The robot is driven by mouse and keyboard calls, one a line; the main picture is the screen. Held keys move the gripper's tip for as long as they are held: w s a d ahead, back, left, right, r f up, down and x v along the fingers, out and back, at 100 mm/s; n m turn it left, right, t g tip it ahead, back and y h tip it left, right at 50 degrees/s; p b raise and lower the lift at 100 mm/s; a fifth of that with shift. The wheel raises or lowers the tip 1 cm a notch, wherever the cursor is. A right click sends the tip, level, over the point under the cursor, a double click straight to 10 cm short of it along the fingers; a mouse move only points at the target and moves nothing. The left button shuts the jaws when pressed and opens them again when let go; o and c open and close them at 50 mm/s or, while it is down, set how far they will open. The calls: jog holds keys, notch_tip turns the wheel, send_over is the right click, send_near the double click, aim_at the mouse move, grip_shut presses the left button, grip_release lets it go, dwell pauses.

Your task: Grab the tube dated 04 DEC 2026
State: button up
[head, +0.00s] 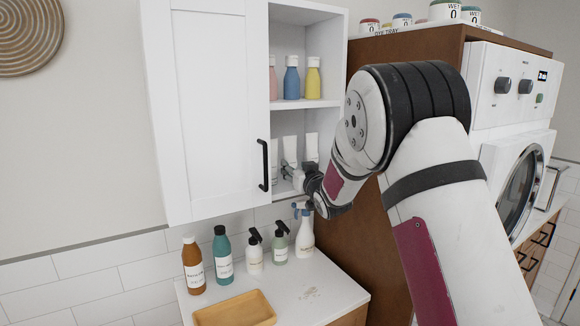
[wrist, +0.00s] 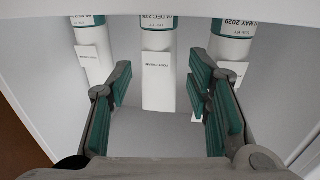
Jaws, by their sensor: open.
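Three white tubes stand on the lower shelf of the open wall cabinet. In the wrist view the middle tube (wrist: 157,75) has a teal-edged top label reading about "04 DEC 202…", its first and last digits unclear. The right tube (wrist: 232,50) reads "MAY 2029"; the left tube (wrist: 92,48) has a date too small to read. My gripper (wrist: 161,82) is open, with teal-padded fingers either side of the middle tube's line and apart from it. In the head view my gripper (head: 291,172) is at the shelf, partly covering the tubes.
The cabinet's left door (head: 210,110) and side walls hem in the shelf. Pink, blue (head: 291,77) and yellow bottles stand on the shelf above. Below, a counter (head: 322,290) holds several bottles and a wooden tray (head: 235,310).

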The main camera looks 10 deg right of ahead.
aim_at(291, 163)
jog(key=shift+w+a+p, duration=0.15)
jog(key=shift+w+p, duration=0.05)
jog(key=shift+w, duration=1.3)
jog(key=shift+w+a+p, duration=0.1)
jog(key=shift+w+p, duration=0.05)
jog(key=shift+w, duration=1.35)
grip_shut()
